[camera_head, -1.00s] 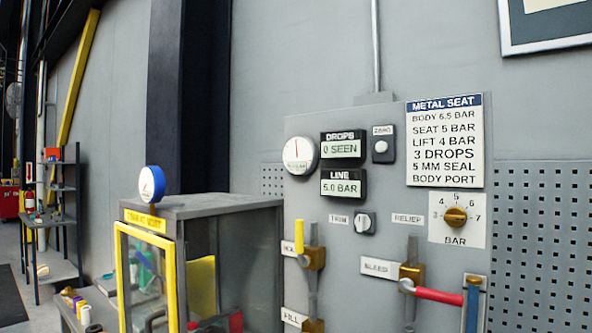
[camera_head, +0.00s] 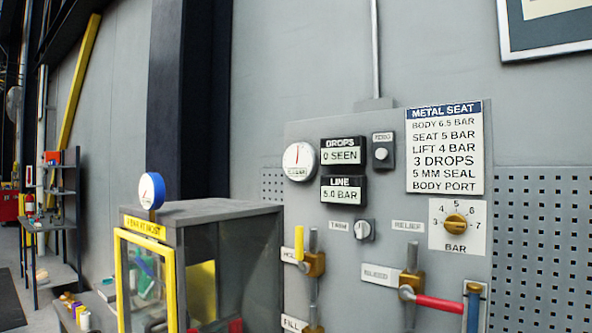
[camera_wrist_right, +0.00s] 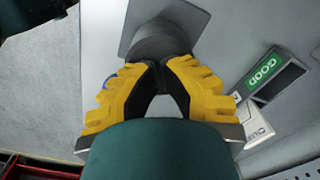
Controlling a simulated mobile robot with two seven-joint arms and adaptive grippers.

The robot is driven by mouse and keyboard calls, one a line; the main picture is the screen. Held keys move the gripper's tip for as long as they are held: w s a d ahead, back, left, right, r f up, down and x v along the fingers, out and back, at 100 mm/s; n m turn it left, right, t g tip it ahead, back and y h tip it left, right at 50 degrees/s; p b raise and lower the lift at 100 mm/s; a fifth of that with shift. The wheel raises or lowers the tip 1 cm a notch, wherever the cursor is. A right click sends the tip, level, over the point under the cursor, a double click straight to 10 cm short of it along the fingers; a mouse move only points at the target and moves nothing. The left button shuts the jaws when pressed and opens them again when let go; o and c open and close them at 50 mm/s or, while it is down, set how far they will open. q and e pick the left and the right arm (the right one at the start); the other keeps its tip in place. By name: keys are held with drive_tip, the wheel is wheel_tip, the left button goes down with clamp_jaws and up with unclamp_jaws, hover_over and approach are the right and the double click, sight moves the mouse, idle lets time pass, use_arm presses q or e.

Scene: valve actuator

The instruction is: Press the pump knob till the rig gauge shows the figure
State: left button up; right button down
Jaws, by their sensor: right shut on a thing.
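My right gripper (camera_wrist_right: 158,75), with yellow ribbed fingers and black pads, is closed on a dark grey round knob-like part (camera_wrist_right: 160,38) in the right wrist view. I cannot tell for certain that this is the pump knob, and the fingers hide part of it. In the head view the round white gauge (camera_head: 299,161) on the grey panel has a red needle pointing about straight up; its figures are too small to read. The line display (camera_head: 343,190) reads 5.0 BAR. Neither gripper shows in the head view.
The drops display (camera_head: 340,151) reads 0 SEEN. A metal seat card (camera_head: 445,150) lists SEAT 5 BAR. A brass relief dial (camera_head: 456,224) and red-handled bleed valve (camera_head: 440,303) are on the panel. A yellow-framed cabinet (camera_head: 225,208) stands left. A green GOOD label (camera_wrist_right: 264,69) lies right of my fingers.

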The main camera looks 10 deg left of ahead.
drive_tip(key=shift+r+p, duration=1.2)
drive_tip(key=shift+r, duration=0.55)
drive_tip(key=shift+r+p, duration=0.95)
drive_tip(key=shift+r, duration=0.3)
drive_tip(key=shift+f, duration=0.2)
drive_tip(key=shift+f+b, duration=0.35)
drive_tip(key=shift+b, duration=0.1)
drive_tip(key=shift+f+b, duration=0.95)
drive_tip(key=shift+f, duration=0.2)
